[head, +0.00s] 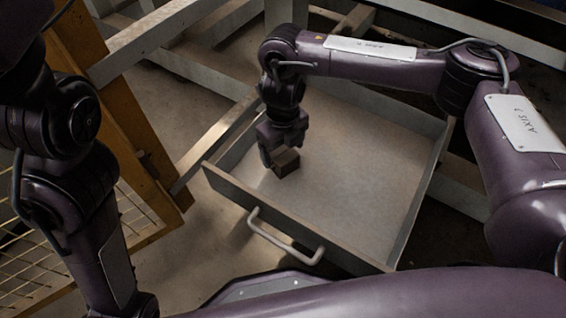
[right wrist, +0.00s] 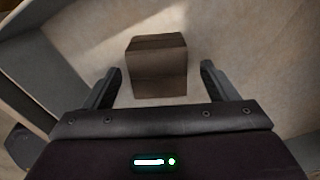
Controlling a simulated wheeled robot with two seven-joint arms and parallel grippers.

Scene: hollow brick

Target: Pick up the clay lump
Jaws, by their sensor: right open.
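The clay lump (head: 285,163) is a small brown block inside an open drawer (head: 385,258), near the drawer's left front corner. It also shows in the right wrist view (right wrist: 156,65), resting on the drawer floor just beyond the fingertips and roughly centred between them. My right gripper (head: 273,160) reaches down over the lump. In the right wrist view its two fingers (right wrist: 157,82) are spread apart with a gap on each side of the lump. My left arm comes in from the left, and its gripper cannot be seen.
The drawer has low walls and a pale handle (head: 285,238) on its front. The drawer floor to the right of the lump is bare. Pale frame beams (head: 170,30) stand behind and left. A yellow post with wire mesh (head: 130,140) stands at the left.

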